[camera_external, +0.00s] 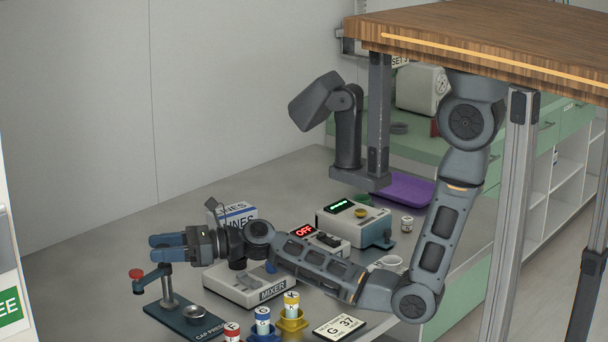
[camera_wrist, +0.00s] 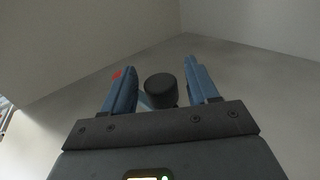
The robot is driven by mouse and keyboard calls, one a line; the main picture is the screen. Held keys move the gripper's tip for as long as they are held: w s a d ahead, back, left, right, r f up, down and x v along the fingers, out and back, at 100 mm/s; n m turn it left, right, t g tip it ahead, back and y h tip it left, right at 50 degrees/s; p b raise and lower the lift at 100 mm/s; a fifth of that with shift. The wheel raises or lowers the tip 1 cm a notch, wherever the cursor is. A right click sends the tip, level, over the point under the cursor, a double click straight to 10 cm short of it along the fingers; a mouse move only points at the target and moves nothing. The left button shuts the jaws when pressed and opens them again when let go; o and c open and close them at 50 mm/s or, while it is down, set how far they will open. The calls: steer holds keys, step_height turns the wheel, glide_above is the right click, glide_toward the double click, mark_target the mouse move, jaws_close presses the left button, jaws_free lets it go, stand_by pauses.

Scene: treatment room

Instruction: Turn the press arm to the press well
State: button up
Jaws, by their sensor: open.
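The cap press stands at the front left of the counter in the external view: a dark base plate (camera_external: 168,317), an upright post (camera_external: 168,288) and a small metal press well (camera_external: 195,311). Its press arm (camera_external: 153,274) points left from the post, away from the well, with a red knob (camera_external: 136,273) at its end. My gripper (camera_external: 153,248) is open, level, just above the press. In the wrist view, a black round part (camera_wrist: 161,90) shows between my gripper's blue fingers (camera_wrist: 160,66), without clear contact. A red bit (camera_wrist: 117,74) shows beside the left finger.
The mixer (camera_external: 238,287) stands right of the press, under my arm. Colored vials (camera_external: 263,320) and a G 37 card (camera_external: 339,327) lie along the front. A box (camera_external: 236,213), a device with green display (camera_external: 352,225) and a purple tray (camera_external: 408,190) stand behind.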

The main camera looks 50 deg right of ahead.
jaws_close()
stand_by(0.6)
